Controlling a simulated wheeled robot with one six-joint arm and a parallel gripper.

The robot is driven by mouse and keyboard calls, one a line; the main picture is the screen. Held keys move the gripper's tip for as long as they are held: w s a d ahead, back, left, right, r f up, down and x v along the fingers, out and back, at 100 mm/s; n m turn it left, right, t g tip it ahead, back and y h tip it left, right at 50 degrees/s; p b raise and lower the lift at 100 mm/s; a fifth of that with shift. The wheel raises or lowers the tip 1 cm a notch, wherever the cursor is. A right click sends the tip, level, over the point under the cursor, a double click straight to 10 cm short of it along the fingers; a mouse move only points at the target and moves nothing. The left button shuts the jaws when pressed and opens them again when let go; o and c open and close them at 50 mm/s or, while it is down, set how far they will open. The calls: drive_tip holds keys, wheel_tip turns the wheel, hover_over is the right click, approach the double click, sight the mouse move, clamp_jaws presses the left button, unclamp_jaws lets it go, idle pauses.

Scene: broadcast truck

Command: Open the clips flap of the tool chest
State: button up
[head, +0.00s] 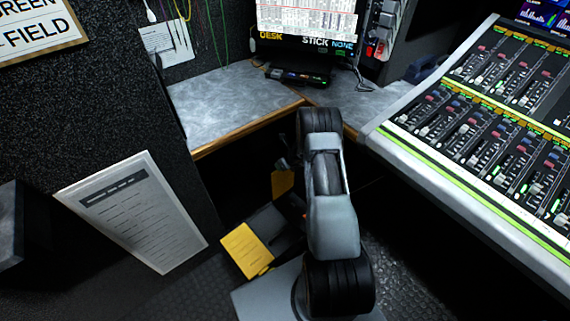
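A black and yellow case that looks like the tool chest (270,232) sits low on the floor, left of my arm. A yellow panel (247,250) shows on its near left side. A smaller yellow piece (282,183) shows behind it, close to my arm; I cannot tell whether it belongs to the chest. My arm covers the chest's right side. No label is readable, so I cannot tell which part is the clips flap or whether it is open. My gripper's fingers do not show. A small dark grey shape sticks out left of my arm, too unclear to name.
A grey worktop (235,103) with a wooden edge runs behind the chest. A mixing console (480,130) fills the right side. A white printed sheet (132,210) is on the dark panel at left. The space under the worktop is dark.

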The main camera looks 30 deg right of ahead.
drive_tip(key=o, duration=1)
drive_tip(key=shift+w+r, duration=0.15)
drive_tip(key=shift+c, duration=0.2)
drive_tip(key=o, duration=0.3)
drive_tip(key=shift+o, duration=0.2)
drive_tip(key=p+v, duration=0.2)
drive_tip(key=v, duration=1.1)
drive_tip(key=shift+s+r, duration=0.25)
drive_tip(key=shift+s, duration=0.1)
